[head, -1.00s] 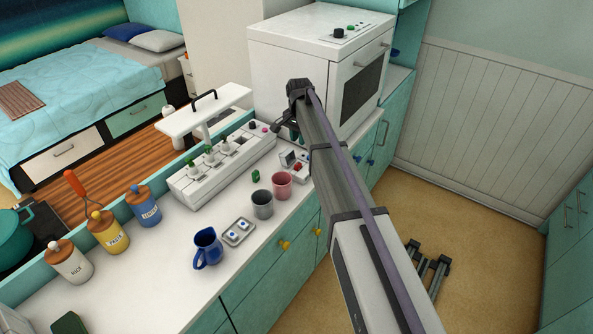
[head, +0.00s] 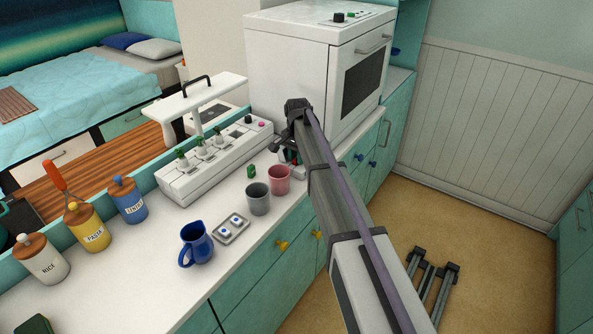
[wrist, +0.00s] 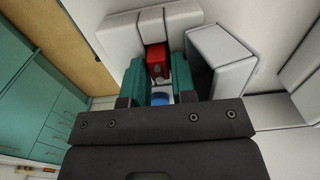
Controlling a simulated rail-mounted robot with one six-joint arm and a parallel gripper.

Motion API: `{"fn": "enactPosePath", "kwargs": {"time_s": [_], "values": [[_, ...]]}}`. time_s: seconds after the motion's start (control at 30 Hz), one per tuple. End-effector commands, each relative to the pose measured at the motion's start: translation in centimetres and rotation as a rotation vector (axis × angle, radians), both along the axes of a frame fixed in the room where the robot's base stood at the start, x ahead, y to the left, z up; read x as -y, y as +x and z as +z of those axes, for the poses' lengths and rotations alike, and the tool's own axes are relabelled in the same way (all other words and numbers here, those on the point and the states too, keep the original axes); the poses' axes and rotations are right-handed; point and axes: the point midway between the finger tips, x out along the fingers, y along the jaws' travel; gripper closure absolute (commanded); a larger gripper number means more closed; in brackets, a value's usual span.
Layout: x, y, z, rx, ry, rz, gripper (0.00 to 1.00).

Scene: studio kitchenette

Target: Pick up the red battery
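The red battery (wrist: 157,62) sits in a slot of a white holder (wrist: 122,38) in the wrist view. My gripper (wrist: 158,76) is open, with one teal finger on each side of the line to the battery. The battery shows in the gap between the fingers, near their tips; I cannot tell whether they touch it. A small blue piece (wrist: 160,98) shows nearer the palm, its lower part hidden by the gripper body. In the head view my arm hides most of the holder and the fingertips.
A tilted grey-white panel (wrist: 217,62) stands close to the right finger. In the head view a pink cup (head: 279,180), a grey cup (head: 258,199) and a small green item (head: 251,172) stand near the arm. The white oven (head: 300,70) is behind, and a long planter-like unit (head: 190,178) is left.

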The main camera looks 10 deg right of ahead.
Motion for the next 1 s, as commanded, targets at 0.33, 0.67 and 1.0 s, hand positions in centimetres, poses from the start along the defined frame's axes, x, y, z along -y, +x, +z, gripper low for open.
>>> {"fn": "enactPosePath", "kwargs": {"time_s": [0.33,0.67,1.0], "values": [[0.0,0.0,0.2,0.000,0.000,0.000,1.00],[0.0,0.0,0.7,0.000,0.000,0.000,1.00],[0.0,0.0,8.1,0.000,0.000,0.000,1.00]]}}
